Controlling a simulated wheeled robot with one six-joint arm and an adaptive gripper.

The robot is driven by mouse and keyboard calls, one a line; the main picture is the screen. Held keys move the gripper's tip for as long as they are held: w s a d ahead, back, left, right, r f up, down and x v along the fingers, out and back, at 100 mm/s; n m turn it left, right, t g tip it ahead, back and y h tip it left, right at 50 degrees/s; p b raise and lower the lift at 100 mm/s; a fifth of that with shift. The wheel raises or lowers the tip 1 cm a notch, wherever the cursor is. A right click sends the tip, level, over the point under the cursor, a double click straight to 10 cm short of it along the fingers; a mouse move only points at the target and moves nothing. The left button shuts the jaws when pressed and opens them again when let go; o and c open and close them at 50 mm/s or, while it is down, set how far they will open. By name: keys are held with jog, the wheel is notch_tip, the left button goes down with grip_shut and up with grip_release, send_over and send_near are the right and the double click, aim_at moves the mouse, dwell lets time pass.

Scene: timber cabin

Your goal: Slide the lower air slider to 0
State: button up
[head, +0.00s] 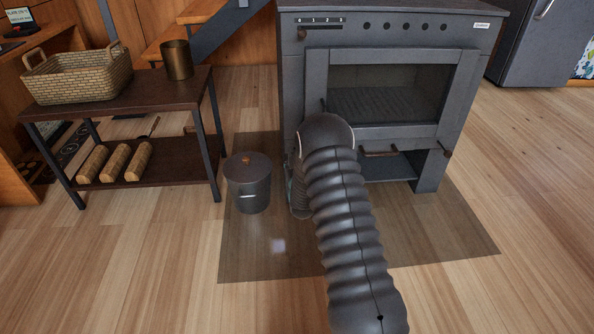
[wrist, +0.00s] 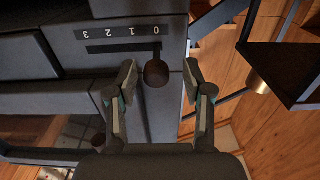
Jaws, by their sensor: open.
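The lower air slider's dark round knob (wrist: 156,73) shows in the wrist view, which looks upside down. Its stem is at the right end of the slot (wrist: 115,48), level with the 0 on the number scale (wrist: 118,31). My gripper (wrist: 160,78) is open, with one fingertip on each side of the knob. A gap shows between the knob and each fingertip.
An upper slider knob (head: 302,34) sits at the stove's top left. A lidded bucket (head: 248,182) stands on the floor plate (head: 420,250) left of my arm. A side table (head: 150,98) bears a basket (head: 78,74) and a metal cup (head: 178,60). Open floor lies in front.

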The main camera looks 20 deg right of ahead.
jog(key=s+a, duration=0.2)
jog(key=s, duration=0.8)
jog(key=shift+s, duration=0.4)
